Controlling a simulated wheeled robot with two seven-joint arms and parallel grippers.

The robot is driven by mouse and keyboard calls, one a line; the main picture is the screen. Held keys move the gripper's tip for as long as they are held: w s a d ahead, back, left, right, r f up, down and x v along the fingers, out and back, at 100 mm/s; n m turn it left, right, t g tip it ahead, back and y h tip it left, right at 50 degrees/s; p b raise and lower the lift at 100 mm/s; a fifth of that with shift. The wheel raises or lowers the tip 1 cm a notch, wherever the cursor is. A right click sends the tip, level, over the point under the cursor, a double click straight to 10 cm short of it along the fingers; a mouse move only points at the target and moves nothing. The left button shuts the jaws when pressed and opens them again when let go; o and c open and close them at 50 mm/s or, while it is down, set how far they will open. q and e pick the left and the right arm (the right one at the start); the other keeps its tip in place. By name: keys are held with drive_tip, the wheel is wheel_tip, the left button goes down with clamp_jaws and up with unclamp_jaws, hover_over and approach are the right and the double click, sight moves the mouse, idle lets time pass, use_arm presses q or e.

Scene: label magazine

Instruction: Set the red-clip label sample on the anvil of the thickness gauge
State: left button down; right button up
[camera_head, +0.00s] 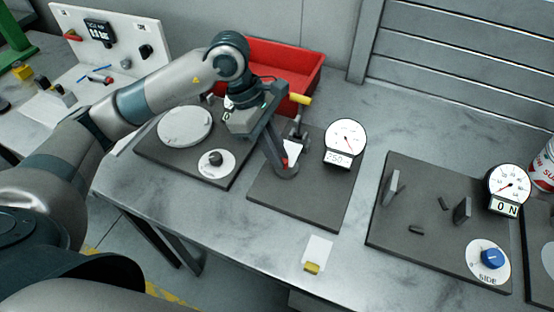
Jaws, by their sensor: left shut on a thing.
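The thickness gauge is a dark base plate (300,200) with a round white dial (345,135), a small display and a yellow-ended lever (300,98). My left gripper (281,163) reaches over this plate from the back left, fingers pointing down. It is shut on the red-clip label sample (292,149), a small white piece with a red spot low at the fingertips. The sample is at the gauge's round grey anvil (288,172). I cannot tell whether it touches the anvil, since the fingers hide part of both. My right gripper is out of view.
A white label with a yellow clip (316,252) lies near the front table edge. A red bin (290,65) stands behind my gripper. A plate with a white disc (186,126) is left; a force-gauge plate (400,235) with upright posts is right. The back right table is clear.

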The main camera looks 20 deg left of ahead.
use_arm(q)
drive_tip(key=shift+f, duration=0.1)
drive_tip(key=shift+f+p, duration=0.9)
drive_tip(key=shift+f, duration=1.05)
drive_tip(key=shift+f, duration=0.15)
drive_tip(key=c, duration=1.8)
unclamp_jaws()
